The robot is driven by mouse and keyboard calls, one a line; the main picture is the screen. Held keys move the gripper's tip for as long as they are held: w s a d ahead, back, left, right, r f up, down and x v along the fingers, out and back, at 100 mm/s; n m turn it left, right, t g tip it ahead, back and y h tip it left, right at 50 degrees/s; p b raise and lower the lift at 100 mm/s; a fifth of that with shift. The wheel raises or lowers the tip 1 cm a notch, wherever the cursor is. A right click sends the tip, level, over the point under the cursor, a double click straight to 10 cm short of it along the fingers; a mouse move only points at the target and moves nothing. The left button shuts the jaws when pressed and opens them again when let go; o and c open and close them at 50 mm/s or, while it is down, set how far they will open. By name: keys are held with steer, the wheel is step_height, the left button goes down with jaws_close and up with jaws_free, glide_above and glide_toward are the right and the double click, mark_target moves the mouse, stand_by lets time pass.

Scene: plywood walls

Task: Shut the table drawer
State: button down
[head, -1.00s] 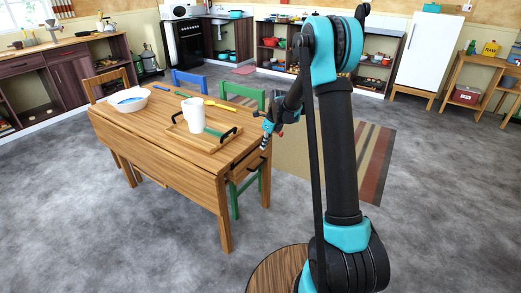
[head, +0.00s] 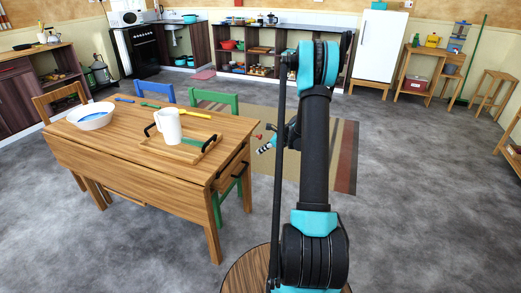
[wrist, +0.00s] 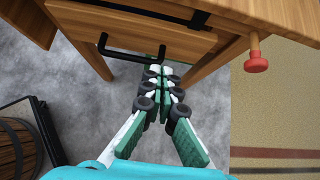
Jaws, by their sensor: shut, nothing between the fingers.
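The wooden table (head: 95,152) stands left of my arm. Its drawer (wrist: 150,35) has a wooden front with a black bar handle (wrist: 130,52) and sits under the tabletop at the table's right end.
A tray (head: 182,147) with a white jug (head: 168,126) and a bowl (head: 91,116) stand on the table. A green chair (head: 215,101) and a blue chair (head: 154,92) are behind it. A red knob (wrist: 256,62) hangs beside the drawer. Floor right of my arm is clear.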

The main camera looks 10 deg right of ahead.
mark_target(241, 156)
steer(key=x, duration=0.2)
steer(key=r+x, duration=0.1)
steer(key=x, duration=0.2)
steer(key=w+a+x, duration=0.1)
steer(key=x, duration=0.2)
steer(key=shift+a+r, duration=0.1)
steer(key=shift+a, duration=0.05)
steer(key=shift+w+a, duration=0.35)
steer(key=shift+a, duration=0.15)
steer(key=shift+a, duration=0.1)
